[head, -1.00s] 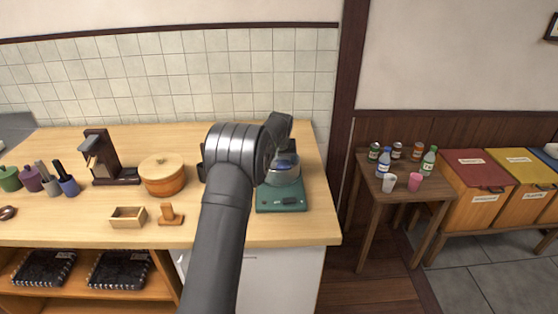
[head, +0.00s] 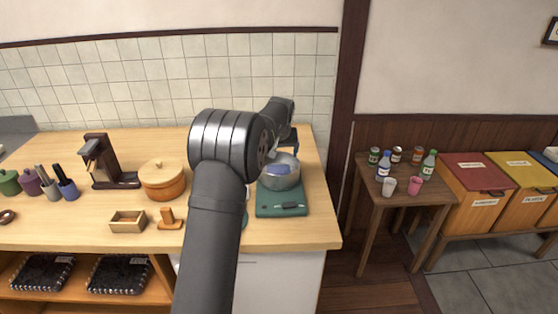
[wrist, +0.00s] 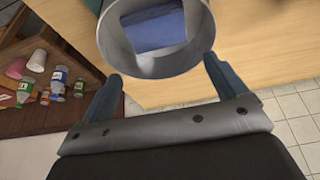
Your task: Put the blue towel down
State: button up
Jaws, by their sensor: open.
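The blue towel (head: 278,170) is a small folded square inside a grey metal bowl (head: 290,182). In the wrist view the towel (wrist: 153,30) lies flat within the bowl (wrist: 150,66). The bowl rests on a green scale-like base (head: 265,209) at the right end of the counter. My gripper (wrist: 163,72) is open, with its two blue-grey fingers apart near the bowl's rim and nothing between them touching the towel. In the head view my wrist is partly behind the bowl and the fingers are mostly hidden.
A lidded wooden pot (head: 162,180), a small wooden box (head: 127,221) and a dark grinder-like stand (head: 105,163) are on the counter to the left. A side table (head: 409,188) with bottles, cans and cups stands to the right. The counter's front strip is largely clear.

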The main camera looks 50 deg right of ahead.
aim_at(279, 166)
jog(key=v, duration=0.4)
jog(key=shift+f, duration=0.1)
jog(key=x, duration=1.1)
jog(key=shift+w+d+f, duration=0.1)
jog(key=shift+f, duration=0.2)
jog(key=shift+w+d, duration=0.1)
jog(key=shift+r, duration=1)
jog(key=shift+f, duration=0.1)
